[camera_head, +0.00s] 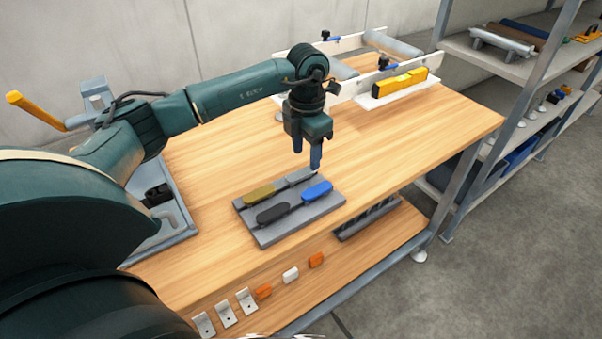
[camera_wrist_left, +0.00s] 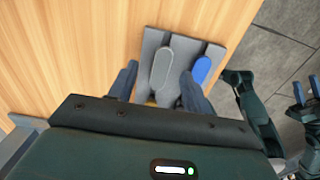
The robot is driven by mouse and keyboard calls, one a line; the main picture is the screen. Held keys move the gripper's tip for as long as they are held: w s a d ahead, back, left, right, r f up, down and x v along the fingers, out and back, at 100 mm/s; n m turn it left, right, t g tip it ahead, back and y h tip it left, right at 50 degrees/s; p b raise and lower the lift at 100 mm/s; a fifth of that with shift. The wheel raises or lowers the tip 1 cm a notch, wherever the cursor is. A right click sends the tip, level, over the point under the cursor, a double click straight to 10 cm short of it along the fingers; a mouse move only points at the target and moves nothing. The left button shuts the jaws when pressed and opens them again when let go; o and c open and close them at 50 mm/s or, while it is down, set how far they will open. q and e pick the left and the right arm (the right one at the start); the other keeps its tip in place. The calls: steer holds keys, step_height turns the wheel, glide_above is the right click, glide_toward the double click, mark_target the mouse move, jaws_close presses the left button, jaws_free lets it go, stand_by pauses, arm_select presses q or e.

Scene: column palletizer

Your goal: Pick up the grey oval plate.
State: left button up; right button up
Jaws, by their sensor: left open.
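The grey oval plate (camera_head: 300,176) lies on a grey tray (camera_head: 322,208), at its far right corner, beside an olive oval plate, a black one and a blue one. My left gripper (camera_head: 315,158) points down just above the grey plate and is open. In the left wrist view the grey oval plate (camera_wrist_left: 175,62) shows between the open fingers of my left gripper (camera_wrist_left: 160,71), nearer the right finger. I see no contact; the exact height gap cannot be told. What looks like my right gripper (camera_wrist_left: 307,90) is small at the right edge of that view, away from the tray.
The olive plate (camera_head: 260,195), black plate (camera_head: 272,214) and blue plate (camera_head: 317,191) sit close by. Shelves (camera_head: 490,62) stand at right.

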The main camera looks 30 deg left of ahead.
mark_target(308, 169)
arm_select(q)
steer(key=shift+w+d+f+p, duration=0.1)
steer(key=shift+d+f+p, duration=0.1)
steer(key=shift+f, duration=0.95)
steer(key=shift+d+f+p, duration=0.1)
steer(key=shift+f+p, duration=0.05)
steer(key=shift+f, duration=1)
jaws_close()
